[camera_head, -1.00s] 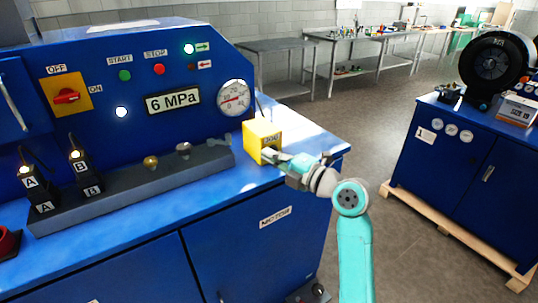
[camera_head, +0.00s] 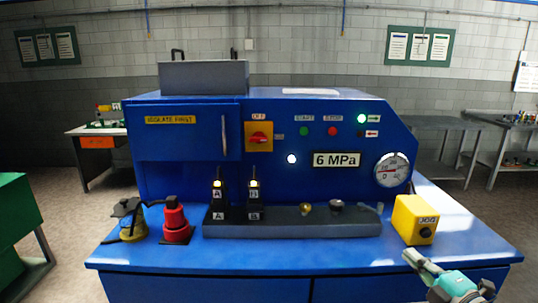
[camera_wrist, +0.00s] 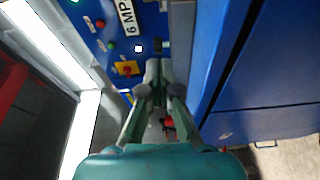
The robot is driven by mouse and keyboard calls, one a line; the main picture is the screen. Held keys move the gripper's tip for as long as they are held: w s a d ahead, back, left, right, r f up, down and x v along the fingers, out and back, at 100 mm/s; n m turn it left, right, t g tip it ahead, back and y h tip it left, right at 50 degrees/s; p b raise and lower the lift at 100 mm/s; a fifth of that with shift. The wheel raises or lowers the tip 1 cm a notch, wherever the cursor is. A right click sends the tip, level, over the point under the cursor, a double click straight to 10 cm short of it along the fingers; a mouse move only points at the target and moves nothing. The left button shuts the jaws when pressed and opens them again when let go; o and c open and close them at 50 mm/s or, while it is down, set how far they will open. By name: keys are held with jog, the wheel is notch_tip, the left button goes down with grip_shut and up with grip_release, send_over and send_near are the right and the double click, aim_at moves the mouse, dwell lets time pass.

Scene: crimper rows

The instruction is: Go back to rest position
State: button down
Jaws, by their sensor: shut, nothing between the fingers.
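My gripper (camera_head: 412,258) is at the lower right of the head view, empty, just in front of the blue bench's right end. Its fingertips are below the yellow box (camera_head: 414,219) in the picture, apart from it as far as I can tell. In the wrist view, my gripper (camera_wrist: 160,66) has its fingers together with nothing between them. Most of my arm is out of the head view.
The blue press bench (camera_head: 230,262) fills the middle, with a 6 MPa display (camera_head: 337,159), a gauge (camera_head: 391,169) and a red-yellow switch (camera_head: 259,137). A grey rail (camera_head: 290,229) and a red tool (camera_head: 176,220) sit on top. Open floor shows at left.

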jog(key=s+a+f+m+g+h, duration=0.15)
jog(key=s+a+f+m, duration=0.25)
jog(key=s+f+m, duration=0.45)
jog(key=s+a+f+m+h, duration=0.4)
jog(key=s+f, duration=0.5)
jog(key=f, duration=0.5)
jog(key=s+a+m, duration=0.3)
jog(key=s+m, duration=0.1)
jog(key=s, duration=1)
jog(key=s+a+m+g, duration=0.1)
jog(key=s+a+m, duration=0.1)
jog(key=s, duration=1.2)
jog(key=shift+a+r+m+y, duration=0.35)
jog(key=shift+a+m+y, duration=0.1)
jog(key=shift+m, duration=0.4)
